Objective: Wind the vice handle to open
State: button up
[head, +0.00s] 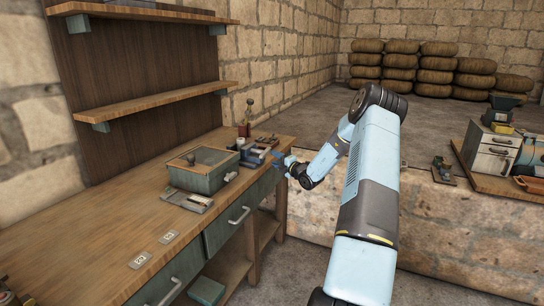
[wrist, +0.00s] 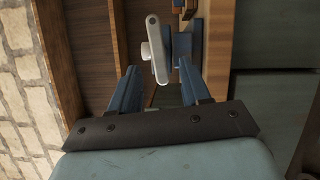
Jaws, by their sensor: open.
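The vice (head: 254,156) is a blue and grey block at the far end of the wooden workbench, near its front edge. In the wrist view its handle (wrist: 156,52) is a pale grey crank arm with a round knob (wrist: 145,51) on its left side. A blue part of the vice (wrist: 184,48) lies behind it. My gripper (wrist: 158,72) is open, with a blue finger on each side. The crank's lower end shows between the fingertips; I cannot tell whether they touch. In the head view my gripper (head: 281,161) is beside the vice, on its right.
Shelves (head: 160,99) hang above the bench. A low stone wall (head: 450,220) is behind my arm, with a drawer unit (head: 493,150) at right.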

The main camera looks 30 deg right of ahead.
aim_at(267, 154)
jog(key=shift+x, duration=2.7)
